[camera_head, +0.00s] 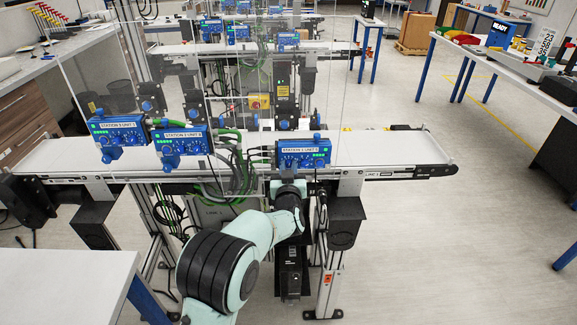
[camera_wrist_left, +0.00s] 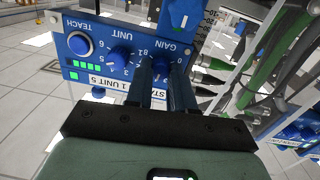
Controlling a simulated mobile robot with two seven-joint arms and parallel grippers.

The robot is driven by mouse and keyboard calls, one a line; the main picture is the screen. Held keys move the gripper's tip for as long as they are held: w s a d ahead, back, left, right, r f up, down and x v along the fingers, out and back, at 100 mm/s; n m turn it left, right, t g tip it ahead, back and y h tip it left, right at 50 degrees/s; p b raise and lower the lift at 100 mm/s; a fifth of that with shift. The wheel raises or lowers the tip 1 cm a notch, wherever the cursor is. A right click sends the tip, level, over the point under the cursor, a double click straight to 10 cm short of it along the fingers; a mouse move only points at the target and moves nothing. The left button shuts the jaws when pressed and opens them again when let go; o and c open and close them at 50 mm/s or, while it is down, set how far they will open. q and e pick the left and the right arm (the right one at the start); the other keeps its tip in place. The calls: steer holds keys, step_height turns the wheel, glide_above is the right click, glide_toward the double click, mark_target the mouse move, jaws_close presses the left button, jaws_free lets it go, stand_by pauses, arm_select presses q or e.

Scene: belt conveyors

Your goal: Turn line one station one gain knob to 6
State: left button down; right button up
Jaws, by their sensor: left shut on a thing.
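In the left wrist view a blue control panel (camera_wrist_left: 72,58) shows upside down, with a GAIN dial, a UNIT knob (camera_wrist_left: 121,57), a TEACH button (camera_wrist_left: 80,43) and lit green lights. My left gripper (camera_wrist_left: 161,72) is shut on the gain knob (camera_wrist_left: 160,66). The fingers hide most of the knob and its pointer, so its setting cannot be read. The panel's name label is partly covered by the fingers. In the head view my left gripper (camera_head: 290,187) is at the front of the rightmost near blue panel (camera_head: 303,152). My right gripper is not in view.
Two more blue panels (camera_head: 118,131) (camera_head: 183,147) stand along the near conveyor (camera_head: 390,151) to the left. Green and grey cables (camera_head: 238,160) hang beside the gripped panel. Another conveyor with similar panels (camera_head: 238,32) is behind. Open floor lies to the right.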

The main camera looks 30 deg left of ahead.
arm_select(q)
steer(key=shift+m+p, duration=0.35)
steer(key=shift+m, duration=0.75)
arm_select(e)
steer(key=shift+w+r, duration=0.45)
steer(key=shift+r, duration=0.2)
arm_select(q)
steer(key=c, duration=1)
jaws_free()
steer(key=b+v, duration=0.2)
steer(key=v, duration=1.1)
steer(key=shift+s+d, duration=0.15)
steer(key=shift+d, duration=0.05)
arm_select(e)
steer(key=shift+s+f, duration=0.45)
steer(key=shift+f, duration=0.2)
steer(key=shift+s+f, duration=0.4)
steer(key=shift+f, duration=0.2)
